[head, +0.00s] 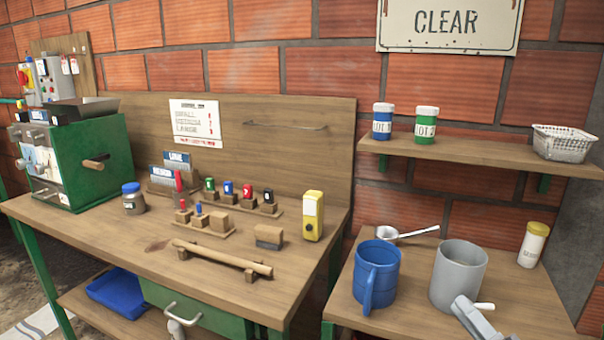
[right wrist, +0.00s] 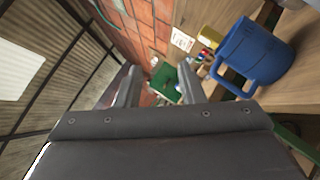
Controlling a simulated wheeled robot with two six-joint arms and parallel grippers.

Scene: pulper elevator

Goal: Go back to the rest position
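My right gripper (head: 472,314) shows at the bottom right of the head view, in front of the grey mug (head: 459,275). In the right wrist view its two fingers (right wrist: 160,88) stand apart with nothing held between them. The blue mug (head: 377,272) stands upright on the right bench, left of the grey mug. It also shows in the right wrist view (right wrist: 253,55), to the right of the fingers and apart from them. A small pale shape at the bottom of the head view, by the drawer handle, may be my left gripper's tip; its opening cannot be seen.
The left bench (head: 95,232) holds a green machine (head: 90,160), a jar (head: 133,198), a yellow box (head: 313,215) and small marked pieces. On the right bench are a metal scoop (head: 390,233) and a shaker (head: 533,245). A shelf (head: 470,150) holds two jars and a basket (head: 565,142).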

